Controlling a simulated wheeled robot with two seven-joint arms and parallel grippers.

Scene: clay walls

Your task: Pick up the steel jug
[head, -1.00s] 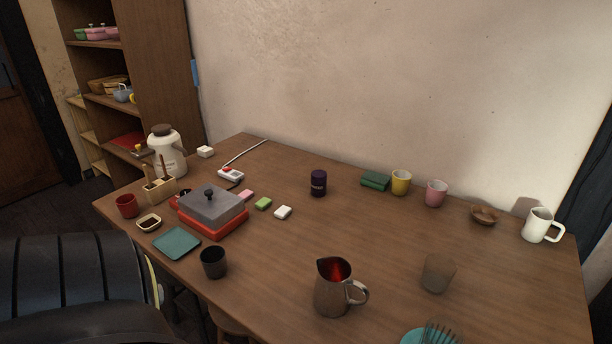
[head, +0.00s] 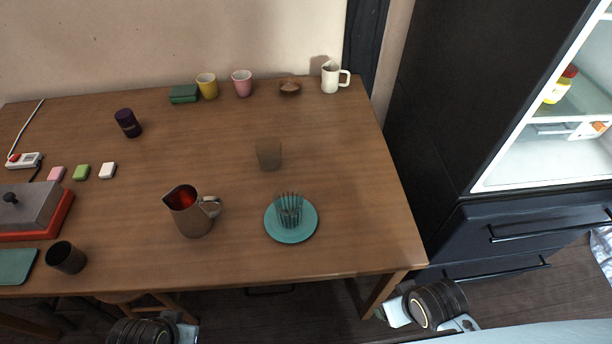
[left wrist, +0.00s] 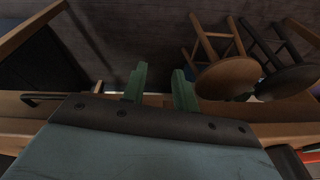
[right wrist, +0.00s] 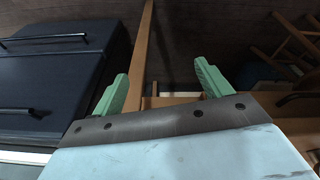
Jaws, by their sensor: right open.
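The steel jug (head: 190,212) stands upright on the wooden table, left of the middle in the head view, near the front edge. It is open at the top with a reddish inside, and its handle points right. My left gripper (left wrist: 160,74) shows in the left wrist view with its green fingers apart and nothing between them. My right gripper (right wrist: 163,72) shows in the right wrist view with its fingers wide apart and empty. Both arms show at the bottom of the head view, below the table's front edge and away from the jug. Neither wrist view shows the jug.
A teal plate (head: 292,234) with a wire-like holder lies right of the jug. A brownish cup (head: 268,154) stands behind, and a dark cup (head: 66,257) stands left. Stools (left wrist: 222,76) are under the table. A dark fridge (head: 450,90) stands at right.

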